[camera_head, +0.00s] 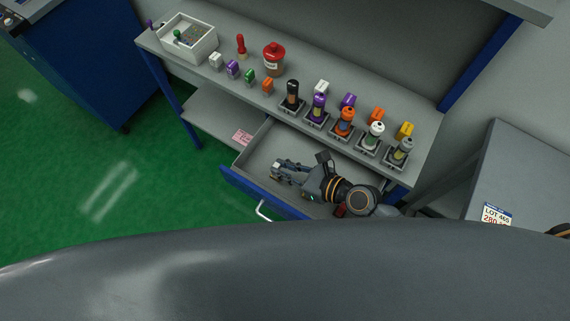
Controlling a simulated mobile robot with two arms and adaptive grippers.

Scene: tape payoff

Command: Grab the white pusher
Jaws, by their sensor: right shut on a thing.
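My right gripper (280,172) is inside the open drawer (247,158), low over its floor and pointing left. It is shut on a small pale thing at its fingertips, mostly hidden by the fingers; I cannot tell from here whether it is the white pusher. On the bench above, a white-topped handled piece (376,130) stands upright in a row of holders, between an orange one (345,118) and a grey one (402,147). Small white blocks also sit on the bench, one at the left (216,61) and one behind the row (321,87). My left gripper is not in view.
A grey cabinet (515,185) stands at the right. Green floor is clear at left.

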